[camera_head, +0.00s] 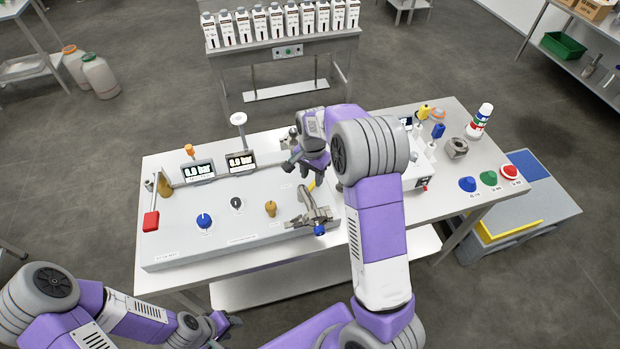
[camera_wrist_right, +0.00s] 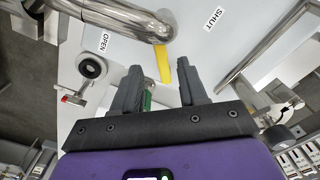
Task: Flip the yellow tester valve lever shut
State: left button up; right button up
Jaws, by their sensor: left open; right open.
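The yellow tester valve lever (camera_wrist_right: 164,62) shows in the right wrist view beside the end of a bent metal pipe (camera_wrist_right: 145,22). An "OPEN" label (camera_wrist_right: 103,42) lies left of it and a "SHUT" label (camera_wrist_right: 217,18) lies upper right. My right gripper (camera_wrist_right: 159,72) is open, and the lever's end lies between its fingertips without visible grip. In the head view my right gripper (camera_head: 306,168) is over the panel's right part, with a bit of the yellow lever (camera_head: 312,186) below it. My left gripper (camera_head: 218,328) is open at the lower left, away from the panel.
The grey panel (camera_head: 180,245) carries a red-handled lever (camera_head: 151,220), a blue knob (camera_head: 204,220), a black knob (camera_head: 237,204) and a brass knob (camera_head: 270,208). Two displays stand behind, reading 0.0 bar. Metal piping (camera_head: 312,215) stands close to my right gripper.

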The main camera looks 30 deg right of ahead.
aim_at(312, 186)
jog(key=shift+w+f, duration=0.1)
jog(key=shift+f, duration=1.8)
grip_shut()
